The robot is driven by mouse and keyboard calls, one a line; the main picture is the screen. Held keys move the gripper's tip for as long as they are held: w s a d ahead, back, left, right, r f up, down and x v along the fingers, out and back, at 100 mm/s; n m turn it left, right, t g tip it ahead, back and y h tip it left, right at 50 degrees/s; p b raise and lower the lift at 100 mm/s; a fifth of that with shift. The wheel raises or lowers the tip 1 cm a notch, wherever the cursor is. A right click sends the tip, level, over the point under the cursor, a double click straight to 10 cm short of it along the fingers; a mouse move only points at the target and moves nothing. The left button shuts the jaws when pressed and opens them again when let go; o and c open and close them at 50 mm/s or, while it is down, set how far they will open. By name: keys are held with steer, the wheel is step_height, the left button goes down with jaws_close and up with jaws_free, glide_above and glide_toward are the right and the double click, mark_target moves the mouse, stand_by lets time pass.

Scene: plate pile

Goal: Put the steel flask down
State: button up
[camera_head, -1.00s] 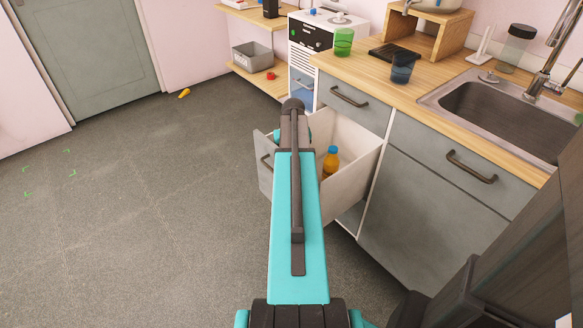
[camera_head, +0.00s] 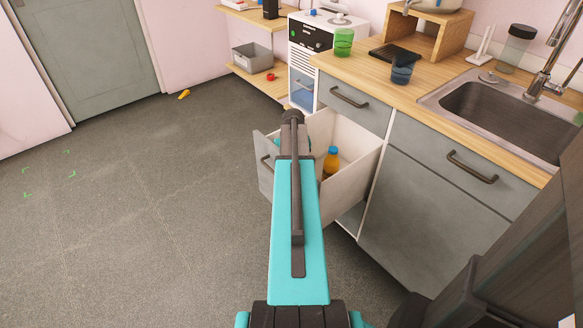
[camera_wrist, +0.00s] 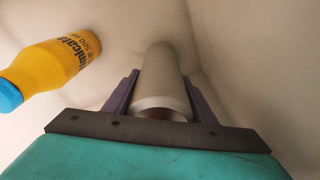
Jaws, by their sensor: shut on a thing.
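The steel flask (camera_wrist: 161,90) is a pale grey cylinder in the wrist view, between the two dark purple fingers of my gripper (camera_wrist: 162,98). My gripper is shut on it. The flask points away from the wrist camera into the open drawer (camera_head: 351,190). I cannot tell whether its far end touches the drawer floor. In the head view my own arm hides the flask and the fingers.
An orange bottle with a blue cap (camera_head: 331,163) is in the same drawer, and lies to the left of the flask in the wrist view (camera_wrist: 58,68). The wooden counter (camera_head: 440,75) holds a green cup (camera_head: 343,42) and a dark blue cup (camera_head: 402,69).

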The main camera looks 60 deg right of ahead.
steer(key=shift+f, duration=0.1)
steer(key=o, duration=1.6)
steer(key=shift+c, duration=0.2)
steer(key=r, duration=0.4)
steer(key=r+p, duration=0.1)
steer(key=r, duration=0.3)
steer(key=s+a+r, duration=0.1)
steer(key=r, duration=0.3)
steer(key=shift+r+p, duration=0.15)
steer(key=shift+p, duration=0.15)
